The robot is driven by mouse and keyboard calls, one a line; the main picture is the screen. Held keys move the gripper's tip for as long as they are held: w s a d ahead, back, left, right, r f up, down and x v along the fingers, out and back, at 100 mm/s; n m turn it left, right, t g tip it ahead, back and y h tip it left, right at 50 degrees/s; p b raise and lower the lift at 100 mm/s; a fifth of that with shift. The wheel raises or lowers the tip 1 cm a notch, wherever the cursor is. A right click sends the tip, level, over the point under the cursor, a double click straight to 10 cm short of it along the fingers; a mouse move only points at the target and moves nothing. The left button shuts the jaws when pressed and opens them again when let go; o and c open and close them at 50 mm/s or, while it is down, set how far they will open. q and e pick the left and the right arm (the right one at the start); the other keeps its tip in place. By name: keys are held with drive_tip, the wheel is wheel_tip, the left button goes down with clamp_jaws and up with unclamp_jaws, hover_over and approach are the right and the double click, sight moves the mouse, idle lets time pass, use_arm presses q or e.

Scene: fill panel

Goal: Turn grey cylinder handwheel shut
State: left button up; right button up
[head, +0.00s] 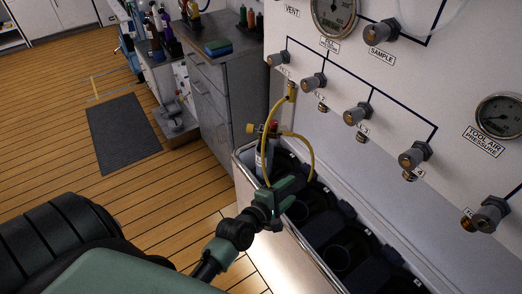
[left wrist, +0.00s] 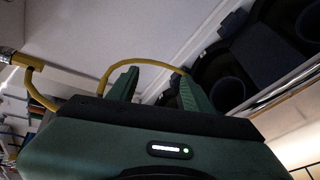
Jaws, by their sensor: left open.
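A yellow hose (head: 310,150) loops from the panel to the valve area and hangs past the cylinder. My left gripper (head: 288,194) is open, below and in front of the valve, apart from it. In the left wrist view its open fingers (left wrist: 158,88) have the yellow hose (left wrist: 140,62) arching behind them. The cylinder is not clearly visible there.
The white rack (head: 312,252) holds several dark round holders to the right. The panel (head: 400,80) above carries knobs and gauges. A grey cabinet (head: 215,100) stands behind left. Wooden floor with a dark mat (head: 122,130) is open at left.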

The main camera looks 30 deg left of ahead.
use_arm(q)
drive_tip(key=w+a+n+t+y, duration=0.2)
drive_tip(key=w+a+n+y, duration=0.1)
drive_tip(key=a+n, duration=0.3)
drive_tip(key=n+y, duration=0.6)
drive_tip(key=n, duration=0.7)
approach(261, 149)
drive_tip(key=w, duration=0.3)
drive_tip(key=shift+m, duration=0.3)
drive_tip(key=x, duration=0.3)
drive_tip(key=a+x, duration=0.1)
drive_tip(key=x, duration=0.3)
drive_tip(key=shift+s, duration=0.2)
drive_tip(key=shift+c, duration=0.3)
clamp_jaws()
